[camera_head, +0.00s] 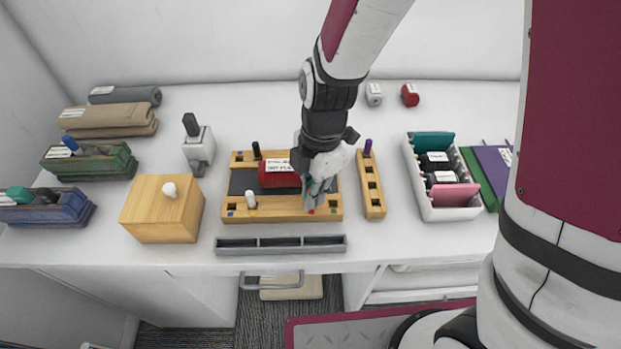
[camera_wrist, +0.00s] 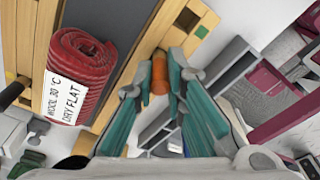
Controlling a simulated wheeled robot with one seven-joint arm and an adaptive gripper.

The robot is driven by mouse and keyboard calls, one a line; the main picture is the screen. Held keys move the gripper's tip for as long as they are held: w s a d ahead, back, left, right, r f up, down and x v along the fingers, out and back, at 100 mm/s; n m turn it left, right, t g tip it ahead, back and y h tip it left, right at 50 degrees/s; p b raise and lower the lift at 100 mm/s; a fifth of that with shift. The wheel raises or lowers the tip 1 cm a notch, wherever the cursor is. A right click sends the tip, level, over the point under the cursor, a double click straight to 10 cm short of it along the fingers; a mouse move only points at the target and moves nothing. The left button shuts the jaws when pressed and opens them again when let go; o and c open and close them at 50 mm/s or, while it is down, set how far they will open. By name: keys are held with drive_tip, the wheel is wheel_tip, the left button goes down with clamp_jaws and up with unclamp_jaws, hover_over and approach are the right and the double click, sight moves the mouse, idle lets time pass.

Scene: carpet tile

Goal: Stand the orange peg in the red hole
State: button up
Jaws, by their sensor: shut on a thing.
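My gripper (camera_head: 318,195) is over the front right part of the wooden board (camera_head: 285,212), fingers pointing down. In the wrist view its teal fingers (camera_wrist: 166,80) are shut on the orange peg (camera_wrist: 176,72), held at the fingertips close to the board's edge strip.
A rolled red cloth (camera_wrist: 78,75) with a label lies on the board. A white peg (camera_head: 251,200) and a black peg (camera_head: 256,151) stand in it. A narrow wooden rack (camera_head: 372,197) stands to the right, and a grey tray (camera_head: 281,251) lies in front.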

drive_tip(key=shift+f, duration=0.15)
drive_tip(key=o, duration=0.7)
drive_tip(key=shift+o, duration=0.2)
wheel_tip(320, 180, up, 12)
drive_tip(key=d, duration=0.1)
drive_tip(key=s+d+r+m+t, duration=0.2)
drive_tip(key=s+d+r+m, duration=0.1)
drive_tip(key=m, duration=0.5)
drive_tip(key=s+d+r+m+t, duration=0.2)
drive_tip(key=s+d+r+m, duration=0.2)
drive_tip(key=d+m, duration=0.3)
drive_tip(key=s+d+r+m+t+h, duration=0.1)
drive_tip(key=s+d+r+m, duration=0.2)
drive_tip(key=m, duration=0.6)
wheel_tip(320, 180, up, 2)
drive_tip(key=shift+s+d+r+t, duration=0.1)
drive_tip(key=shift+s+d+t, duration=0.25)
drive_tip(key=shift+d, duration=0.85)
